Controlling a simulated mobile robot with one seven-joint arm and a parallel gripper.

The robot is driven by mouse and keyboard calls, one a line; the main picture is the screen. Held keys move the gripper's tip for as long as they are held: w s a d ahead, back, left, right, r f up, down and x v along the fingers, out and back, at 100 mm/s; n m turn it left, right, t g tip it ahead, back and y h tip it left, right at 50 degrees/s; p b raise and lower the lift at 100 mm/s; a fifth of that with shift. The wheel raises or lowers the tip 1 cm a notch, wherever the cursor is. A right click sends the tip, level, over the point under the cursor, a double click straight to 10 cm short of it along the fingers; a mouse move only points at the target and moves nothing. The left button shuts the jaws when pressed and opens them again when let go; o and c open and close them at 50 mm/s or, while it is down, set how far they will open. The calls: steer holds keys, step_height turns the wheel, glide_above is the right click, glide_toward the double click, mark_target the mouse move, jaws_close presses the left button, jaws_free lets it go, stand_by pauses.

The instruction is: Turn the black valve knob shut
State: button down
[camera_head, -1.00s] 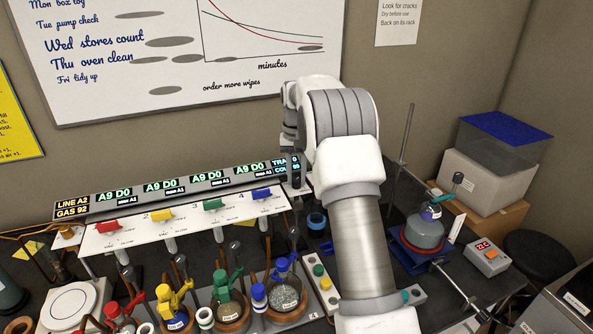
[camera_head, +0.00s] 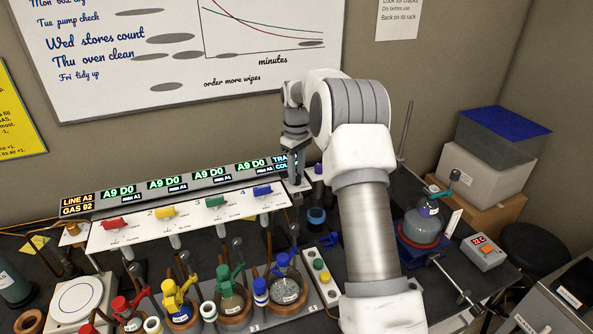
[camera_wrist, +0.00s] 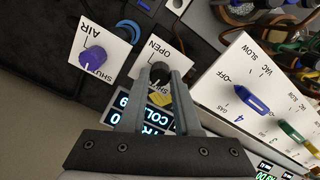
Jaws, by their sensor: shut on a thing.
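The black valve knob (camera_wrist: 159,71) sits on a white plate with the word OPEN, in the wrist view. My gripper (camera_wrist: 160,79) has one finger on each side of it and is shut on it. The fingers cover parts of the knob and plate, so its exact turn is hard to read. In the head view my gripper (camera_head: 296,180) points down at the right end of the display strip, and the black knob cannot be made out there.
A purple knob (camera_wrist: 94,60) on a plate marked AIR and SHUT is close beside. A white panel (camera_wrist: 262,85) with blue, green and yellow valve handles lies on the other side. A display strip (camera_head: 190,182) runs behind the panel. Flasks stand in front.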

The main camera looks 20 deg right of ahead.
steer(key=shift+n, duration=0.6)
steer(key=c, duration=0.9)
jaws_free()
step_height(320, 180, up, 18)
steer(key=shift+f+p, duration=0.25)
steer(key=shift+p, duration=0.05)
